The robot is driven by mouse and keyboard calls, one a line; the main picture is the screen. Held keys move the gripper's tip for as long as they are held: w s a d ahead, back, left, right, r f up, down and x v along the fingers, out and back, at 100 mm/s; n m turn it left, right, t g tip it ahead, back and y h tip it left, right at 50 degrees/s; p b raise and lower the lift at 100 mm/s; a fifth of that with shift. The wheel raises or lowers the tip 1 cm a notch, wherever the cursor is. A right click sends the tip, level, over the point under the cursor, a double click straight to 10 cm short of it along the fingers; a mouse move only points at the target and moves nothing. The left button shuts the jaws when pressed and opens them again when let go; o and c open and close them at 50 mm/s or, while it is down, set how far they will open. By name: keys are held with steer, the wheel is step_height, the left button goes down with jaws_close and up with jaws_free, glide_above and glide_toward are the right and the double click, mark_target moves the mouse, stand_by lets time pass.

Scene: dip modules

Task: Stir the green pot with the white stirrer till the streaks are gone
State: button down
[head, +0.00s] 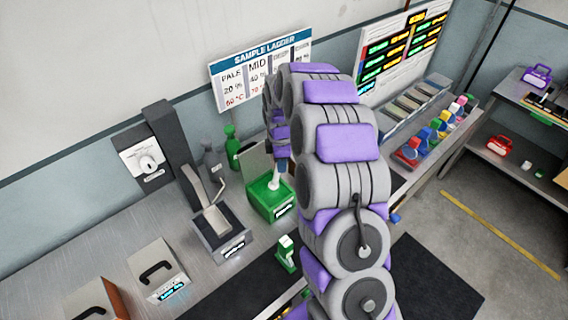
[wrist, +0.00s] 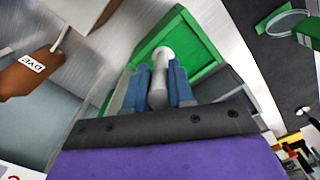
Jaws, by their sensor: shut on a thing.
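The green pot (head: 262,210) is a square green box with a small display on its front, standing on the grey bench. It also shows in the wrist view (wrist: 208,42), below my gripper. My gripper (wrist: 158,82) has its blue fingers closed on the white stirrer (wrist: 160,68), whose rounded end points into the pot. In the head view the gripper (head: 281,163) is above the pot, and the stirrer (head: 275,182) reaches down inside its walls. The inside looks green. I cannot tell whether streaks show, or how deep the stirrer is.
A grey lever device (head: 218,238) stands left of the pot. A green bottle (head: 232,147) and a grey bottle (head: 212,160) stand behind. A small green-and-white item (head: 286,254) is in front. A brown DYE container (wrist: 25,74) shows in the wrist view. Colored blocks stand at right.

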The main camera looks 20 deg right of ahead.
steer(key=shift+w+a, duration=0.3)
steer(key=shift+w, duration=0.3)
steer(key=shift+s+a, duration=0.1)
steer(key=a, duration=0.1)
steer(key=s+a, duration=0.1)
steer(key=shift+s+a, duration=0.1)
steer(key=shift+a, duration=0.2)
steer(key=shift+s, duration=0.1)
stand_by(0.4)
steer(key=s, duration=0.1)
steer(key=s+d, duration=0.1)
steer(key=s, duration=0.1)
steer(key=s+d, duration=0.1)
steer(key=shift+s, duration=0.3)
stand_by(0.3)
